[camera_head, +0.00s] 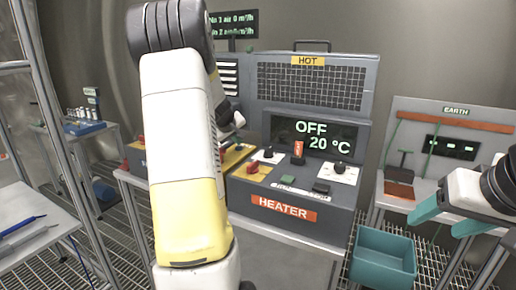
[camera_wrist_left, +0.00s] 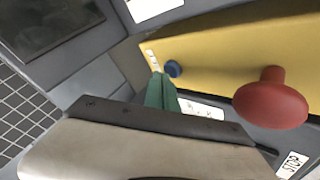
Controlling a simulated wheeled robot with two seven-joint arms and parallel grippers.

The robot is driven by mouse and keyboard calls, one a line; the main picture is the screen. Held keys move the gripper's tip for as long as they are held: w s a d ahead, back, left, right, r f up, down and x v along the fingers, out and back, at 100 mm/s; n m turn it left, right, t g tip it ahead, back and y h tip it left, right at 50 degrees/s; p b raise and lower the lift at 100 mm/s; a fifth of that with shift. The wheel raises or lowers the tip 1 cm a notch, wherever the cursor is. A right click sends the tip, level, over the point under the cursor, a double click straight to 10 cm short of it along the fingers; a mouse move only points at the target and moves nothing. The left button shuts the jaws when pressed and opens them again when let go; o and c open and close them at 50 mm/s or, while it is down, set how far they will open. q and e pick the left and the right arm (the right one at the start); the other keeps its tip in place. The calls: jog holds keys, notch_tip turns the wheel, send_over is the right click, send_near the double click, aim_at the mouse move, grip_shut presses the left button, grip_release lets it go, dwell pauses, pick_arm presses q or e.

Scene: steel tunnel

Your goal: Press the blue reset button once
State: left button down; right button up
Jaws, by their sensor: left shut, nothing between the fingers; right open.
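The blue reset button (camera_wrist_left: 173,68) is a small round knob on a yellow panel (camera_wrist_left: 215,50) in the left wrist view. My left gripper (camera_wrist_left: 160,90) is shut and empty; its green fingertips are just beside the button, and I cannot tell whether they touch it. In the head view my left arm hides the button and most of the yellow panel (camera_head: 234,157). My right gripper (camera_head: 446,217) is open and empty at the right, with teal fingers, far from the button.
A red mushroom stop button (camera_wrist_left: 270,98) stands close to the blue button, above a STOP label (camera_wrist_left: 292,164). The heater unit (camera_head: 285,208) with its OFF display (camera_head: 315,135) is to the right of my left arm. A teal bin (camera_head: 384,258) stands below the right-hand station.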

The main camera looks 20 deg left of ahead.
aim_at(238, 148)
pick_arm(q)
jog(key=shift+f, duration=0.45)
dwell(0.9)
jog(key=shift+r, duration=0.9)
jog(key=shift+r, duration=0.1)
jog(key=shift+r, duration=2.4)
